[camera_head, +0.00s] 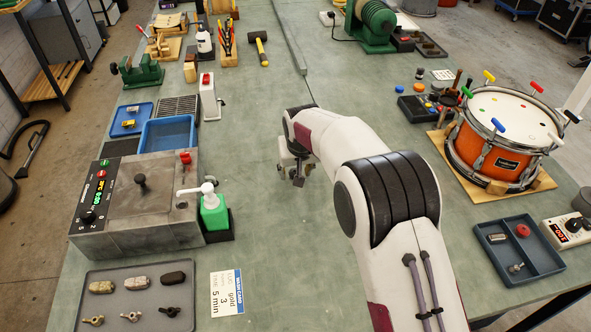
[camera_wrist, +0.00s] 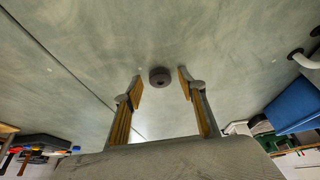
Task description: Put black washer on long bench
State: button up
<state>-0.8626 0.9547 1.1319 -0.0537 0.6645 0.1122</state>
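The black washer (camera_wrist: 160,77) is a small dark ring on the grey-green top of the long bench (camera_head: 258,130). In the wrist view it shows between and slightly beyond my fingertips, with a clear gap on each side. I cannot tell how far the tips are above the bench. My gripper (camera_head: 297,182) points down near the middle of the bench in the head view. Its two yellow-padded fingers are apart and hold nothing. In the head view I cannot make out the washer; my gripper and arm cover part of that area.
An orange drum (camera_head: 495,150) stands to the right. A dark blue tray (camera_head: 520,260) holds small parts. A grey tray (camera_head: 140,280) lies front left. The bench middle is mostly clear.

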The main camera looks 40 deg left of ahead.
jog(key=shift+r, duration=0.1)
jog(key=v, duration=1.2)
dwell(0.4)
jog(key=shift+d+r, duration=0.1)
dwell(0.7)
jog(key=s+d+r+m, duration=0.1)
jog(key=d+r, duration=0.4)
jog(key=d, duration=0.6)
jog(key=s+d+r+m+t+h, duration=0.1)
jog(key=d+r+m, duration=0.1)
jog(key=d+r, duration=0.65)
jog(key=d+r+m, duration=0.1)
jog(key=d+r, duration=0.1)
jog(key=d, duration=1.1)
jog(key=s+d+f+m+h, duration=0.1)
jog(key=s+d+m, duration=0.1)
jog(key=s+d, duration=0.8)
jog(key=s+d+f+m+t+h, duration=0.1)
jog(key=s+d+f+m, duration=0.1)
jog(key=s+d, duration=0.9)
jog(key=shift+s+m, duration=0.5)
jog(key=shift+s, duration=0.15)
